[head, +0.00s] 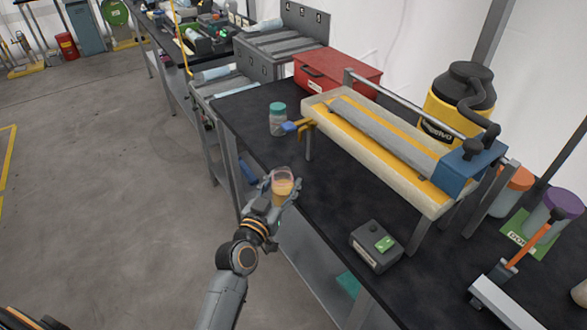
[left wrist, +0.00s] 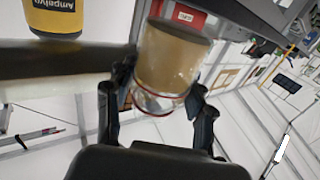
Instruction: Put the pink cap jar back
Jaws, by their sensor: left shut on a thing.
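My left gripper (head: 282,188) is shut on a clear jar (head: 283,187) with orange-tan contents and a pinkish rim at its top. It holds the jar over the near left edge of the dark bench (head: 330,225). In the left wrist view, the fingers (left wrist: 160,105) clasp the jar's sides, and the jar (left wrist: 172,60) shows tan contents and a thin red ring. I cannot make out a full pink cap. My right gripper is not in view.
A teal-capped jar (head: 278,120) stands farther back beside a yellow-grey trough machine (head: 370,140). A dark box with a green button (head: 376,246) stands to the right. Orange-capped (head: 514,182) and purple-capped (head: 553,208) jars stand by a green mat (head: 522,240) at far right.

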